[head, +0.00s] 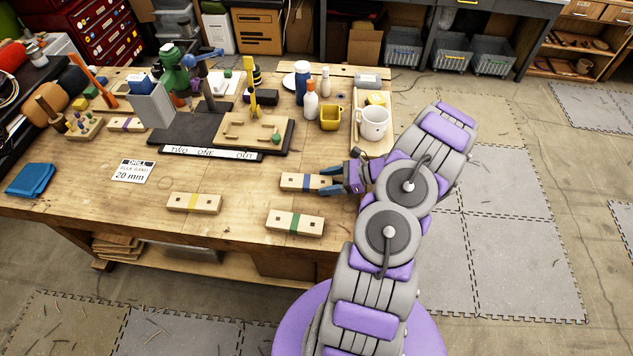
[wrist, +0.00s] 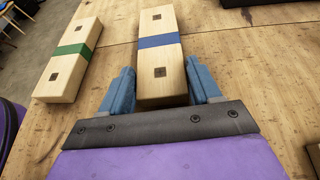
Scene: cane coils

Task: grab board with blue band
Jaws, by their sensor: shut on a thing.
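The board with the blue band (head: 301,181) lies on the workbench near its right edge. It is a pale wooden block with two dark square holes and a blue stripe, and it also shows in the wrist view (wrist: 159,62). My gripper (head: 342,183) is at its right end, with blue fingers on either side of that end in the wrist view (wrist: 161,88). The gripper is shut on the board. The board looks level and on or very close to the bench top; any small gap beneath it cannot be made out.
A green-banded board (head: 295,222) lies nearer the front edge, and a yellow-banded board (head: 194,203) lies to the left. A tray (head: 359,143) with a white mug (head: 372,123) stands behind my gripper. A dark base (head: 185,139) with a sign stands further back. Bare bench (head: 240,180) lies left.

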